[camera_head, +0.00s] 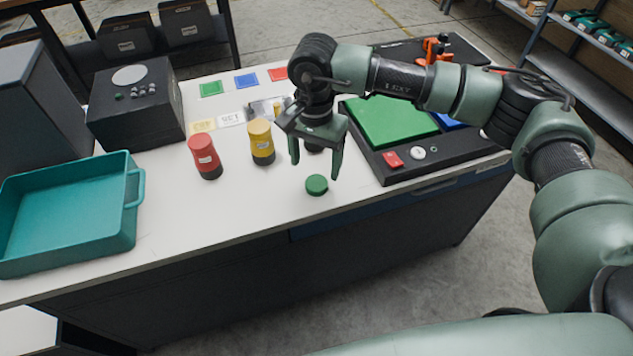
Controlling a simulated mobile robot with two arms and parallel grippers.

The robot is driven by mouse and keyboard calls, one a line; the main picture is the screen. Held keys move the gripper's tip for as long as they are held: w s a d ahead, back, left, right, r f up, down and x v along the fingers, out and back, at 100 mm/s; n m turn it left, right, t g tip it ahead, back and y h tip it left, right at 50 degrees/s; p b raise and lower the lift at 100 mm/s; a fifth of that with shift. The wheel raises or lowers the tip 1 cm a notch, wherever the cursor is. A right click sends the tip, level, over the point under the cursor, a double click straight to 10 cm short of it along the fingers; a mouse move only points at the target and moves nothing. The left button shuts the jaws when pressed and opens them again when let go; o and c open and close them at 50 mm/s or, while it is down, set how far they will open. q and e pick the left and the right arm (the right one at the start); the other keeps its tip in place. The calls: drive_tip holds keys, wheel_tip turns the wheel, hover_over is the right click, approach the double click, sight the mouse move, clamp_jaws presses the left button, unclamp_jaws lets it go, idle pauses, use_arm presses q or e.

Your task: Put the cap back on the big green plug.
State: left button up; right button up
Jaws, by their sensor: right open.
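The fingers hold nothing. My left gripper is not in view.
A red plug (204,155) and a yellow plug (260,140) stand upright to the left. A teal tray (133,215) is at the left edge, before a black box (150,110). A black unit with a green panel (390,122) lies right. The front middle of the table is clear.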

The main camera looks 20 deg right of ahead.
sight(316, 182)
drive_tip(key=f+p, duration=0.1)
drive_tip(key=f, duration=0.1)
drive_tip(key=f+p, duration=0.1)
drive_tip(key=f, duration=0.1)
drive_tip(key=shift+s+d+f, duration=0.1)
drive_tip(key=shift+s+f, duration=0.1)
drive_tip(key=shift+f, duration=0.4)
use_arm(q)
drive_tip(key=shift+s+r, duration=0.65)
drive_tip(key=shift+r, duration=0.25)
use_arm(e)
drive_tip(key=shift+c, duration=0.3)
drive_tip(key=c, duration=1.3)
drive_tip(key=shift+r, duration=0.1)
use_arm(q)
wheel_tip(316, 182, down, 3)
drive_tip(key=b, duration=0.3)
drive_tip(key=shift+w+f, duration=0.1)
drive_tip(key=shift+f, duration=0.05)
use_arm(e)
wheel_tip(316, 182, up, 20)
drive_tip(key=shift+f, duration=0.1)
